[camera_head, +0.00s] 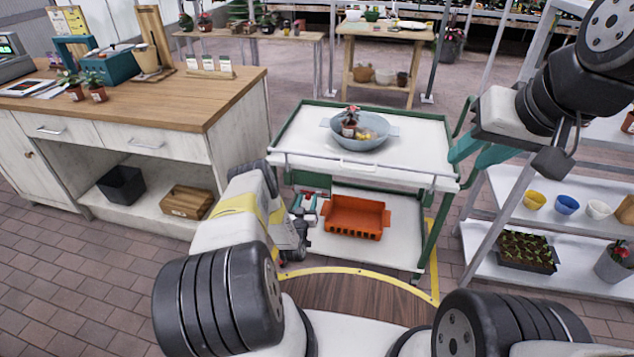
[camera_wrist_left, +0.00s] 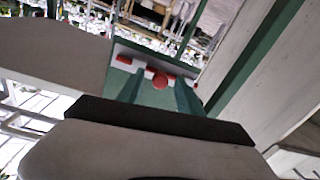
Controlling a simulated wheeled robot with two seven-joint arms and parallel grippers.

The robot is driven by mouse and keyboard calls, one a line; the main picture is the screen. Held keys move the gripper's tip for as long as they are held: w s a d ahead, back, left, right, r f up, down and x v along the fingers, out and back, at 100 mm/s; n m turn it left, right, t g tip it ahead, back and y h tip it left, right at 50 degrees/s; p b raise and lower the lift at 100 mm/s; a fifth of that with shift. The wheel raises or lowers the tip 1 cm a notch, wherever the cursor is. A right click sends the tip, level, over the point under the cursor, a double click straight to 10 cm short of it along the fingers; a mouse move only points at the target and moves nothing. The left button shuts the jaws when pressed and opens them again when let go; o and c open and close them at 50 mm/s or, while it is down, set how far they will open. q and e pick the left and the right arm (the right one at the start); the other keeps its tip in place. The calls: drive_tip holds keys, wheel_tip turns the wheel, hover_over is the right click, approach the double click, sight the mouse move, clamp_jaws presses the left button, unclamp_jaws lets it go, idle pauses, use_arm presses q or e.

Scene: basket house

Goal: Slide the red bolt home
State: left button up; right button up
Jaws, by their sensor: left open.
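The red bolt knob (camera_wrist_left: 160,81) shows in the left wrist view, in front of a white strip with red end parts (camera_wrist_left: 124,60). In the head view, small red and white parts (camera_head: 307,193) show at the left front of the cart, partly hidden by my left arm. My left gripper (camera_wrist_left: 158,98) is open, its two green fingers on either side of the knob in the picture. I cannot tell whether they touch it. It is also in the head view (camera_head: 300,213), fingertips unclear. My right gripper (camera_head: 480,154) is at the upper right, away from the bolt; its opening is unclear.
The cart (camera_head: 425,165) has green edges and carries a blue-grey bowl (camera_head: 362,141) on top and an orange crate (camera_head: 355,218) below. A wooden counter (camera_head: 185,105) stands left. A shelf rack (camera_head: 500,205) with pots stands right.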

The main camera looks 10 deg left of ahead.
use_arm(q)
drive_tip(key=shift+c, duration=0.2)
clamp_jaws()
idle(1.2)
